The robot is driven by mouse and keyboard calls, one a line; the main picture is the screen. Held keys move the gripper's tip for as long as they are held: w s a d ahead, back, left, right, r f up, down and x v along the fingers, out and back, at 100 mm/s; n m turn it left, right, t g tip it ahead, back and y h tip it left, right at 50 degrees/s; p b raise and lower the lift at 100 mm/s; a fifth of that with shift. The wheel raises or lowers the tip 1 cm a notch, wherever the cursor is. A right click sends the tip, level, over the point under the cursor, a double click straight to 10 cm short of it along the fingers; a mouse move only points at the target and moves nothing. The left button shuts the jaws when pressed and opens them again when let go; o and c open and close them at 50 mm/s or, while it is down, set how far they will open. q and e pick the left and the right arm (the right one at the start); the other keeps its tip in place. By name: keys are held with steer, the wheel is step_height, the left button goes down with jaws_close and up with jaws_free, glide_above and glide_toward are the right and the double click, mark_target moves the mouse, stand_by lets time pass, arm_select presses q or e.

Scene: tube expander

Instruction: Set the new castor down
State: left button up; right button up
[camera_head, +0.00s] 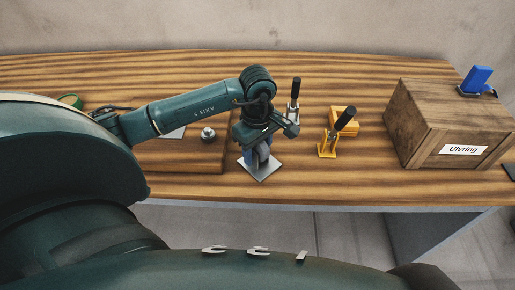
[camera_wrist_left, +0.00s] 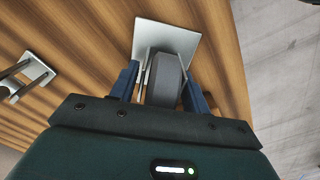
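The new castor has a grey wheel (camera_wrist_left: 163,80) between the arms of a metal fork, and a square pale plate (camera_wrist_left: 168,38) beyond it. In the head view its plate (camera_head: 262,171) appears below the wheel, at or just above the table top; contact is hard to tell. My left gripper (camera_head: 259,147) points down over the castor. Its blue fingers (camera_wrist_left: 162,90) lie on both sides of the wheel and fork and appear shut on them. My right gripper is not in view.
A wooden board (camera_head: 180,155) left of the castor carries a small metal-and-dark round part (camera_head: 208,134). A dark-handled clamp (camera_head: 294,100) stands behind, and a yellow clamp (camera_head: 328,146) to the right. A crate labelled Ulvring (camera_head: 430,125) stands further right. Table (camera_head: 310,185) is clear in front.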

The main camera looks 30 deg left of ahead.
arm_select(q)
steer(key=shift+o, duration=1.2)
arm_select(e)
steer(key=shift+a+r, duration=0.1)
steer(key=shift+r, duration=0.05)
arm_select(q)
steer(key=shift+r, duration=0.1)
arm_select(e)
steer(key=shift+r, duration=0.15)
arm_select(q)
steer(key=shift+r, duration=0.3)
step_height(320, 180, up, 11)
steer(key=shift+f+b, duration=0.2)
steer(key=shift+b, duration=0.15)
steer(key=shift+r, duration=0.5)
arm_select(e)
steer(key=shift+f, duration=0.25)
